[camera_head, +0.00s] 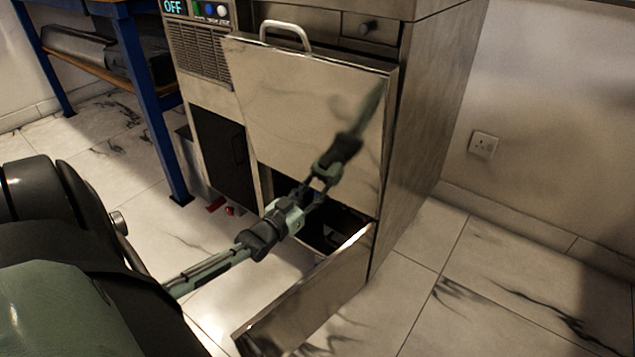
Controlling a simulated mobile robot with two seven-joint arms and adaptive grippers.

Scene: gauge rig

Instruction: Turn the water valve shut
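No part in view can be clearly identified as the water valve. Two small red parts show low by the steel cabinet (425,140): a flat red piece (215,204) and a smaller red one (230,211). They are too small to tell whether either is a valve handle. My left gripper (311,190) is in front of the cabinet's dark lower opening (345,240), close to the shiny front panel (290,110), which mirrors it. Its fingers blend with the reflection, so I cannot tell whether they are open. My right gripper is not in view.
A lower steel flap (310,295) stands out from the cabinet, under and right of my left arm. A handle (287,32) tops the front panel. A blue-legged bench (140,85) stands left. The marble floor (480,290) at right is free.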

